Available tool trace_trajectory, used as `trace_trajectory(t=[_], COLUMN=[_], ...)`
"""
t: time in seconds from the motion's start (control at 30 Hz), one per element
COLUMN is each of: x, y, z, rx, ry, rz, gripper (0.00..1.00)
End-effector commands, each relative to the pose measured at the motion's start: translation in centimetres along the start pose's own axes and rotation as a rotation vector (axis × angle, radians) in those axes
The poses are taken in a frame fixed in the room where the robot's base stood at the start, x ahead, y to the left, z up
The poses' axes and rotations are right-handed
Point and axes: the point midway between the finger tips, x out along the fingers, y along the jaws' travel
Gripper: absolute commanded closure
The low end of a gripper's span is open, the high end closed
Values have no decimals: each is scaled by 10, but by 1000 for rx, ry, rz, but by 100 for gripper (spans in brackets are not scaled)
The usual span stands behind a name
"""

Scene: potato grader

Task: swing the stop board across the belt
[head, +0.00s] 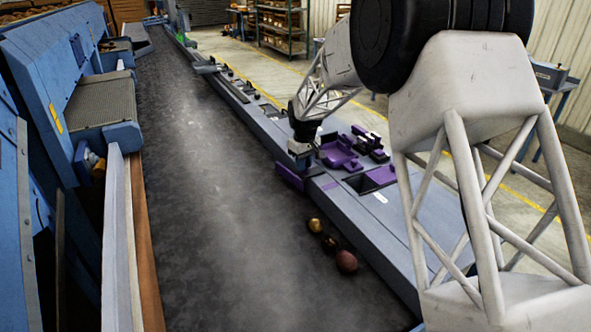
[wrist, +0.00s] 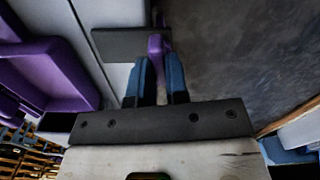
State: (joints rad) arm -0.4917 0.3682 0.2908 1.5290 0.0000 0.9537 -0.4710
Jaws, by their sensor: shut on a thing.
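The stop board (head: 290,177) is a small purple board at the right-hand edge of the dark belt (head: 215,180) in the head view. It lies mostly along that edge, and its far end is partly hidden by my gripper (head: 302,155). In the wrist view, my gripper's two blue fingers (wrist: 160,82) are closed around a narrow purple piece (wrist: 155,48), which appears to be part of the stop board. A dark grey plate (wrist: 125,44) sits just left of this piece, over the pale frame.
Several potatoes, including a reddish one (head: 346,262), lie on the belt near its right edge. Purple fixtures (head: 340,154) and a purple-lined recess (head: 372,180) are on the grey side frame (head: 385,215). The middle of the belt is clear. Blue machinery (head: 60,80) lines the left.

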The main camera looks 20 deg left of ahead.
Motion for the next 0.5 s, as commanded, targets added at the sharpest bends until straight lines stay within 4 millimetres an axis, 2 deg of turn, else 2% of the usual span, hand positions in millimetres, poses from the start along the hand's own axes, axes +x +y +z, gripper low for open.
trace_trajectory(t=[0.5], x=[-1], y=[0], z=[0], rx=[-406], ry=[1], rz=[1], gripper=[100])
